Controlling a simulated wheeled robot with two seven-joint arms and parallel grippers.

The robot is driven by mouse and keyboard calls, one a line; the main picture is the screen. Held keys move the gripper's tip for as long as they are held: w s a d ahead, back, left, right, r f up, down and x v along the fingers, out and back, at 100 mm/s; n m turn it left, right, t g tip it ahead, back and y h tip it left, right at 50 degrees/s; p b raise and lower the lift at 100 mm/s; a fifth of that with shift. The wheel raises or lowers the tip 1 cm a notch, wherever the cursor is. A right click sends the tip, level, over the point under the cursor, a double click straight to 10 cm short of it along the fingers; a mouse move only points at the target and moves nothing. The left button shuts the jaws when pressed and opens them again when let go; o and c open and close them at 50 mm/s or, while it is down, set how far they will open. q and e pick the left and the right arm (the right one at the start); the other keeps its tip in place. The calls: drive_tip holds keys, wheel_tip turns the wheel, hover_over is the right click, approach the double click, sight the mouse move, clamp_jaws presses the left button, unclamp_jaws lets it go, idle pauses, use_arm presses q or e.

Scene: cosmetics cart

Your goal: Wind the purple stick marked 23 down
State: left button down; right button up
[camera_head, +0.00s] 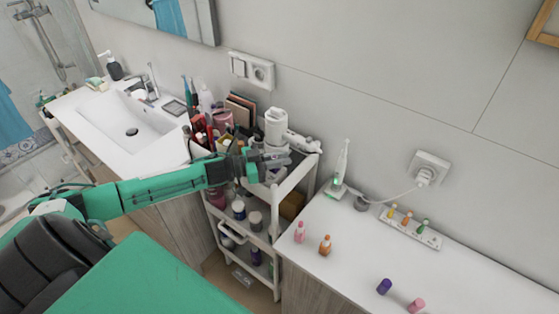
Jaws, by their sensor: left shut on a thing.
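My left arm comes in from the left, and its green and grey gripper (273,162) is over the top of the white cart (306,176). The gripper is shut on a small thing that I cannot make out. A small purple piece (384,286) is on the white counter at the lower right. It may be the purple stick or its cap; no number can be read on it. My right gripper is not in view.
A pink bottle (299,232) and an orange bottle (325,244) stand on the counter (450,285), with a pink piece (416,305) near the front. A white holder (410,231) with small coloured items is along the wall.

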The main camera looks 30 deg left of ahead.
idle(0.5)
use_arm(q)
drive_tip(key=c, duration=1.4)
unclamp_jaws()
drive_tip(key=shift+o, duration=0.2)
drive_tip(key=shift+s+a+f, duration=0.1)
drive_tip(key=shift+s+a, duration=0.1)
drive_tip(key=b+v, duration=0.3)
drive_tip(key=v, duration=1)
drive_tip(key=shift+b, duration=0.3)
drive_tip(key=shift+a, duration=0.15)
